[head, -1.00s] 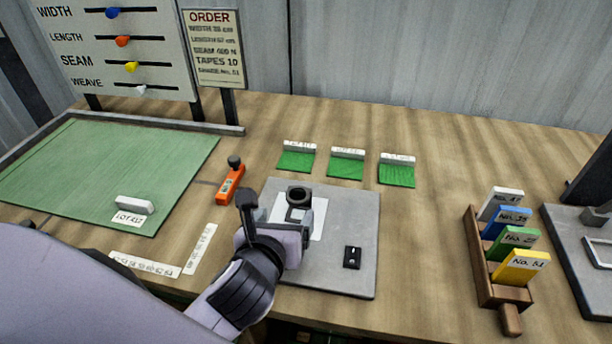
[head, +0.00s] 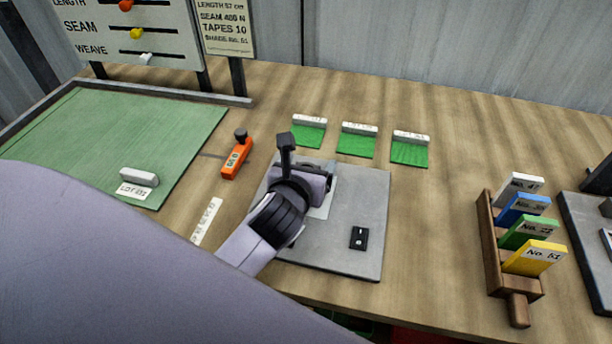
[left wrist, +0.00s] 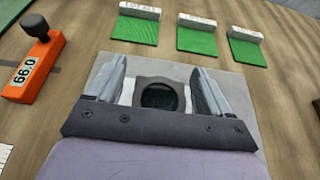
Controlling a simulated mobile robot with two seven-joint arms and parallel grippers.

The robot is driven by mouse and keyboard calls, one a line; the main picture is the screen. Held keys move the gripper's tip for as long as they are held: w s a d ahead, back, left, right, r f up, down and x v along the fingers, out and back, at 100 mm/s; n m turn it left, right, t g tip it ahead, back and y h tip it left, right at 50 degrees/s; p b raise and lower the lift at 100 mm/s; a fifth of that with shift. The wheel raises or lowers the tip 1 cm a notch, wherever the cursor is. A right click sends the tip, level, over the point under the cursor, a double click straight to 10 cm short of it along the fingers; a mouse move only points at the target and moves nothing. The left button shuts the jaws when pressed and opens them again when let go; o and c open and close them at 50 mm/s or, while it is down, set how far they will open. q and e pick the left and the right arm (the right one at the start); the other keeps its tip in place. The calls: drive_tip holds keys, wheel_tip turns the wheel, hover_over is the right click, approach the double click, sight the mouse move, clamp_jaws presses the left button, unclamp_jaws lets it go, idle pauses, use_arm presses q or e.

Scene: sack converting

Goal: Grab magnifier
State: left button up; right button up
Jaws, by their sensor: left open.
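The magnifier (left wrist: 160,96), a dark ring-shaped piece with a round lens, stands on the grey plate (head: 355,200). In the head view my left gripper and its wrist hide it. My left gripper (head: 305,166) is over the plate. In the left wrist view my left gripper (left wrist: 161,75) is open, with one finger on each side of the magnifier. Whether the fingers touch it I cannot tell. My right gripper is not in view.
An orange gauge (head: 237,157) lies left of the plate. Several green swatches (head: 357,143) lie behind it. A black switch (head: 359,238) is on the plate. A wooden rack (head: 492,255) of colored cards stands right; bare wood lies between.

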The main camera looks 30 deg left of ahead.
use_arm(q)
drive_tip(key=c, duration=1)
drive_tip(key=shift+c, duration=0.2)
